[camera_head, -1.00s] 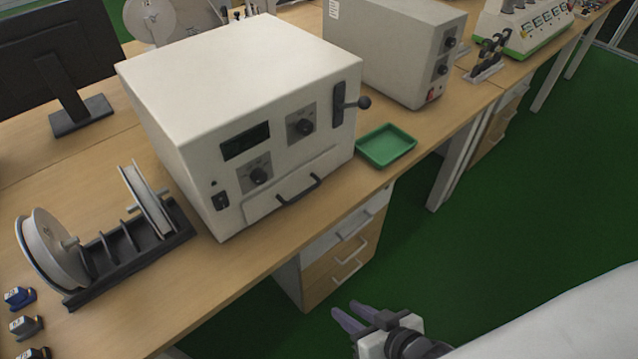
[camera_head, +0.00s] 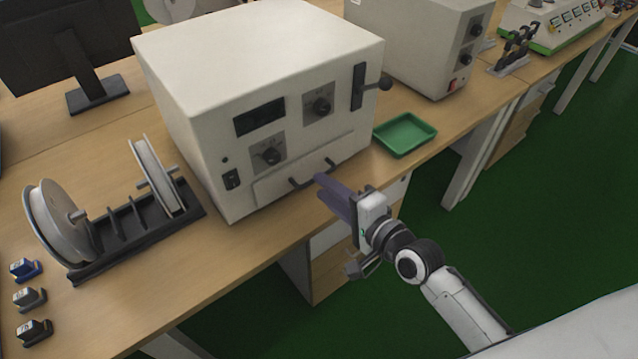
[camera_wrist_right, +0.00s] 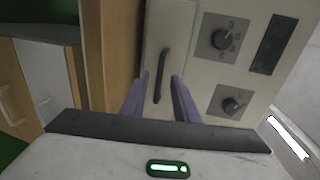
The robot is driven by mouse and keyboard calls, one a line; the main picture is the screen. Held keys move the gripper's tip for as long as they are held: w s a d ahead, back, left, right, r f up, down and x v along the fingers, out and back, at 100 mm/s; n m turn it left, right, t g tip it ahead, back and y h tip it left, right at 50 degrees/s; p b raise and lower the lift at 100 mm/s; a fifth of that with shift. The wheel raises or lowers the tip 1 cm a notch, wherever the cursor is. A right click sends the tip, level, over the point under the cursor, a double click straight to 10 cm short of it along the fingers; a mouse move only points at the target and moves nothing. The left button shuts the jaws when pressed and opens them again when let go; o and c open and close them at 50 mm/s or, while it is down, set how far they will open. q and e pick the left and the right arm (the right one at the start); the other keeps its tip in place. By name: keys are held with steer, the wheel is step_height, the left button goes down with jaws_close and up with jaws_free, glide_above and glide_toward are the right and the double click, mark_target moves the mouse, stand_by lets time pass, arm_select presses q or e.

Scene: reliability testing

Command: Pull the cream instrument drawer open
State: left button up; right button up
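The cream instrument (camera_head: 270,90) stands on the wooden bench. Its drawer (camera_head: 270,191) is a shut panel low on the front, with a black bar handle partly hidden behind my gripper in the head view. The handle (camera_wrist_right: 163,75) shows fully in the right wrist view, between the lines of my fingers and ahead of their tips. My right gripper (camera_head: 325,188) is open, its purple fingers pointing at the handle. In the right wrist view the right gripper (camera_wrist_right: 160,82) has its fingers apart, one on each side of the handle; contact cannot be told. My left gripper is not in view.
A green tray (camera_head: 405,134) lies right of the instrument. A black rack with white reels (camera_head: 60,222) stands to the left, near several small blocks. A black lever (camera_head: 372,85) sticks out at the instrument's upper right. Bench drawers (camera_head: 330,265) are below.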

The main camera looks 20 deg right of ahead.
steer(key=shift+x, duration=1.5)
steer(key=shift+s, duration=0.1)
jaws_close()
